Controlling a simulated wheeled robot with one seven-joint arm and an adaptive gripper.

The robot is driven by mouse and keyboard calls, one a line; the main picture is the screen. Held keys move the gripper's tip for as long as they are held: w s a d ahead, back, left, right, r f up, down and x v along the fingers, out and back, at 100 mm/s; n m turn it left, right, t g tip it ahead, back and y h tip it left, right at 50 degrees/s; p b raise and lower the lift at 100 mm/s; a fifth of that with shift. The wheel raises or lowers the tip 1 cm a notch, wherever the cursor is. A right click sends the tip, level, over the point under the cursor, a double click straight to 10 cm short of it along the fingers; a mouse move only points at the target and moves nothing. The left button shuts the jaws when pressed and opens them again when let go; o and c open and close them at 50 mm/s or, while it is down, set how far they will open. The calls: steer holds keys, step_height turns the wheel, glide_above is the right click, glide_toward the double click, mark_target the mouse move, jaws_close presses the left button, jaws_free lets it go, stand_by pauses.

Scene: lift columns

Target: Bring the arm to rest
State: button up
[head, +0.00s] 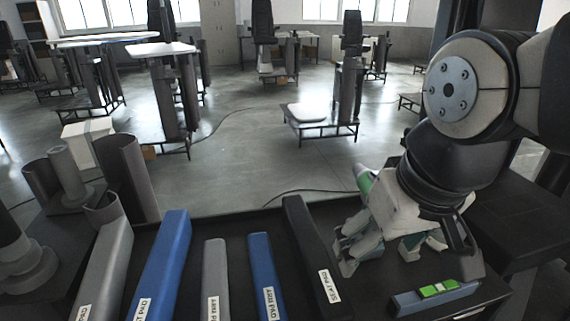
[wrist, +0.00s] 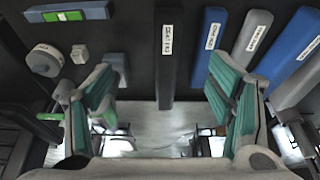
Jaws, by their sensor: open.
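My gripper (head: 378,258) hangs at the right of the dark worktop (head: 185,260) in the head view, pointing down. Its two fingers stand apart with nothing between them. In the wrist view my gripper (wrist: 160,75) shows green pads on both sides. A black padded bar with a white label (head: 305,240) lies just left of my gripper. In the wrist view the black bar (wrist: 168,75) extends between the open fingers. I cannot tell its height gap from the fingertips.
Blue bars (head: 163,255) and grey bars (head: 215,270) lie left of the black bar. A blue-grey block with green patches (head: 437,292) lies front right. A pale round object (wrist: 45,60) is near the gripper. Dark cylindrical containers (head: 128,175) stand left. Open floor and lift columns lie beyond.

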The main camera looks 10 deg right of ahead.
steer(key=s, duration=0.3)
steer(key=shift+f+t, duration=0.15)
steer(key=shift+t, duration=0.15)
steer(key=shift+r+p, duration=0.4)
steer(key=shift+r, duration=0.15)
